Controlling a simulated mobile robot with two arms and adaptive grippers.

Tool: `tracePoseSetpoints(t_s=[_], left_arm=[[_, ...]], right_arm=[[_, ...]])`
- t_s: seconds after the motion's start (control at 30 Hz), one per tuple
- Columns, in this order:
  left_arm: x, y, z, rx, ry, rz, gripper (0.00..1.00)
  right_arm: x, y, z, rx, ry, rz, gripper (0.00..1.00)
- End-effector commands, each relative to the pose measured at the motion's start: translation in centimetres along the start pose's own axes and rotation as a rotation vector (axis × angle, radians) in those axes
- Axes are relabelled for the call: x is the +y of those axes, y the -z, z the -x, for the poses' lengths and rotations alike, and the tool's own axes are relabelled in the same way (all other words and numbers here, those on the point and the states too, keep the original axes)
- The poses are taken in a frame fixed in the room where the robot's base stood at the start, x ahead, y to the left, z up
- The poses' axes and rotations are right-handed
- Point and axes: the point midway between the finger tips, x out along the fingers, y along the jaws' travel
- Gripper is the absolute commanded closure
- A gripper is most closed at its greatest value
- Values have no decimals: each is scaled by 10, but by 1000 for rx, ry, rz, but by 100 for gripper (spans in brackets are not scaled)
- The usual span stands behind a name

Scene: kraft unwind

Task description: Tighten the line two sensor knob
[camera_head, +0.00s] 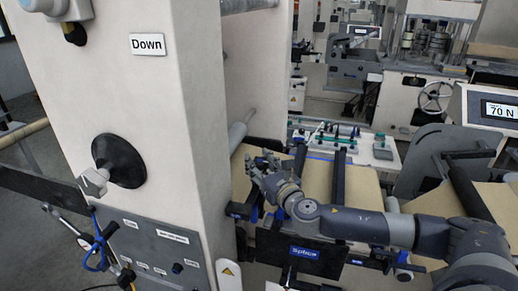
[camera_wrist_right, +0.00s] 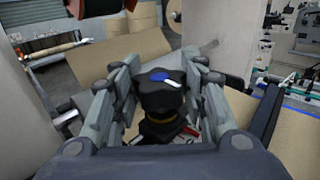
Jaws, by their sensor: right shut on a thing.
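A black knob (camera_wrist_right: 160,97) with a blue and white mark on its top sits between the fingers of my right gripper in the right wrist view. My right gripper (camera_head: 262,166) reaches in from the right in the head view, over the brown web beside the tall white column. Its fingers are closed on the knob's sides. The knob's base is partly hidden in the wrist view. My left gripper is not in view.
The white machine column (camera_head: 130,75) with a "Down" label stands close to the left of my right gripper. A black splice bar (camera_head: 305,254) lies below my forearm. A display (camera_head: 495,108) reading 70 N is at the right. Brown web (camera_head: 355,185) runs behind.

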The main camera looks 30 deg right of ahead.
Motion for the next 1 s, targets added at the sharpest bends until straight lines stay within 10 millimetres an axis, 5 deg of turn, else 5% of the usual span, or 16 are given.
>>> tracePoseSetpoints(t_s=[0.5,1.0], left_arm=[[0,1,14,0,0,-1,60],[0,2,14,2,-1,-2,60]], right_arm=[[-2,-5,-1,-10,464,-5,86],[-4,-6,0,-16,492,-1,86]])
